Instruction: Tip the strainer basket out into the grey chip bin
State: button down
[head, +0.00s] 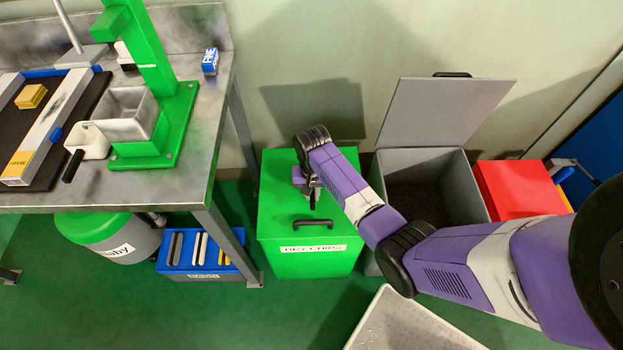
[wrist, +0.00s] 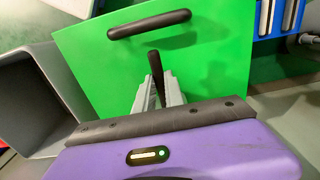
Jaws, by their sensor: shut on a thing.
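A small white open container with a black handle, which looks like the strainer basket (head: 88,141), is on the steel bench at the left, beside a metal box (head: 125,112). The grey chip bin (head: 382,195) stands on the floor with its lid (head: 446,112) raised; its inside is dark. It also shows at the left of the wrist view (wrist: 40,100). My gripper (head: 311,193) is over the closed green bin, left of the grey bin. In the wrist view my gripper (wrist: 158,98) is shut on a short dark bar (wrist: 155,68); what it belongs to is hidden.
The green bin (head: 285,262), labelled DRY CHIPS, has a black lid handle (head: 313,224). A red box (head: 518,190) stands right of the grey bin. A blue tray (head: 200,262) and a round green-lidded bin (head: 118,245) are under the bench. A pale perforated surface (head: 410,325) is in front.

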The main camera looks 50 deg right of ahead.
jog(key=shift+r, duration=0.2)
dwell(0.5)
jog(key=shift+r+p, duration=0.85)
jog(key=shift+p, duration=0.25)
jog(key=shift+r+p, duration=1.45)
jog(key=shift+p, duration=0.25)
jog(key=shift+r, duration=0.1)
jog(key=shift+r+p, duration=1.45)
jog(key=shift+p, duration=0.2)
